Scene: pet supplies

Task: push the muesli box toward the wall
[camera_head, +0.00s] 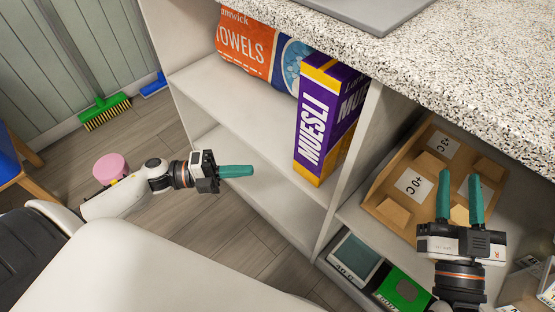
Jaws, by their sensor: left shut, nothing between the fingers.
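The purple and yellow muesli box (325,116) stands upright at the right end of the upper shelf, beside the vertical divider. Its narrow front face with white lettering points out of the shelf. My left gripper (250,171) is shut and empty, in front of the shelf and left of the box, with a clear gap between them. My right gripper (459,180) has its two teal fingers apart with nothing visible between them. It is right of the divider, in front of the wooden tray, apart from the muesli box.
An orange towels pack (246,45) lies on the shelf (222,92) left of the muesli box, which has free shelf to its front left. The divider (362,135) borders its right. A wooden tray (381,190) sits right. A speckled countertop (440,70) overhangs.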

